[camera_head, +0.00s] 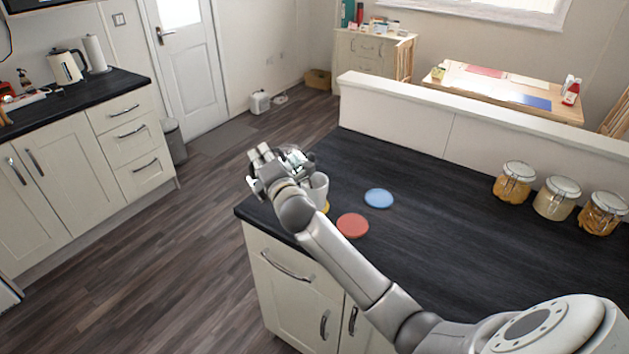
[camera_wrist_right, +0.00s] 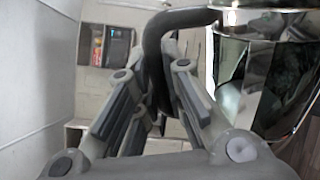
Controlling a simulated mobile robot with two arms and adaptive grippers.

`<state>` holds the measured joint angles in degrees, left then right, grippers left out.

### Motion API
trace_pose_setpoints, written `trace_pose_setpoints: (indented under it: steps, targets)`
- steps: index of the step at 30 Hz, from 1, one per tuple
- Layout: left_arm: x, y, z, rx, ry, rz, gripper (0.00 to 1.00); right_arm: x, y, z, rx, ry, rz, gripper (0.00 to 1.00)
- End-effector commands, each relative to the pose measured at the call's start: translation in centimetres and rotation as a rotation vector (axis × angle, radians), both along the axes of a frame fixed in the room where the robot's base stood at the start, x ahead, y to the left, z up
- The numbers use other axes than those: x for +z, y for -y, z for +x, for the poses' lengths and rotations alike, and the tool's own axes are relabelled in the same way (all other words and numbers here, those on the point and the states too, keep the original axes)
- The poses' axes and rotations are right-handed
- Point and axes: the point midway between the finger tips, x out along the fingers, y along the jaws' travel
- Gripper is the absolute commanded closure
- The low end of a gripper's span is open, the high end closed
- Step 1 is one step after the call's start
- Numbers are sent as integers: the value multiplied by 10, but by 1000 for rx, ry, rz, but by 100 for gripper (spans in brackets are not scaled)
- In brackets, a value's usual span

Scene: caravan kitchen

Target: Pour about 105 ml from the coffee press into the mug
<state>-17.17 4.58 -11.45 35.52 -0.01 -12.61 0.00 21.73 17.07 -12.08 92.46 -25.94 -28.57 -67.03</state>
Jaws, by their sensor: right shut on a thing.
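My right gripper (camera_head: 262,168) is shut on the dark handle (camera_wrist_right: 155,60) of the coffee press. The shiny metal press body (camera_wrist_right: 265,85) fills the right side of the right wrist view. In the head view only a small glinting part of the press (camera_head: 294,157) shows behind the gripper, just above and left of the mug. Its exact tilt and any liquid flow cannot be made out. The light grey mug (camera_head: 319,187) stands upright on a yellow coaster (camera_head: 326,207) near the counter's left edge, partly hidden by my right arm. My left gripper is out of view.
A red coaster (camera_head: 352,225) and a blue coaster (camera_head: 379,198) lie flat on the dark counter (camera_head: 440,240). Three lidded glass jars (camera_head: 556,199) stand at the right. A low white wall (camera_head: 400,112) bounds the counter's back. The counter between coasters and jars is clear.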

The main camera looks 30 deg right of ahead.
Motion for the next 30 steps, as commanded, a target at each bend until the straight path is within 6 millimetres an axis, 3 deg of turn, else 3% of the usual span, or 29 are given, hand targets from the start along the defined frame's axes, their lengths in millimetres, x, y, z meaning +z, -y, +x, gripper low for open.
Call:
trace_pose_setpoints:
  steps: [8,14,18,30]
  targets:
    - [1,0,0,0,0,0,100,5,1,0,0,8,12,100]
    - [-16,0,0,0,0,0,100,-34,-19,3,1,-29,-244,100]
    - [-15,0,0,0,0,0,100,-35,-22,3,0,-32,-298,100]
    - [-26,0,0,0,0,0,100,-64,-32,5,0,-60,-500,100]
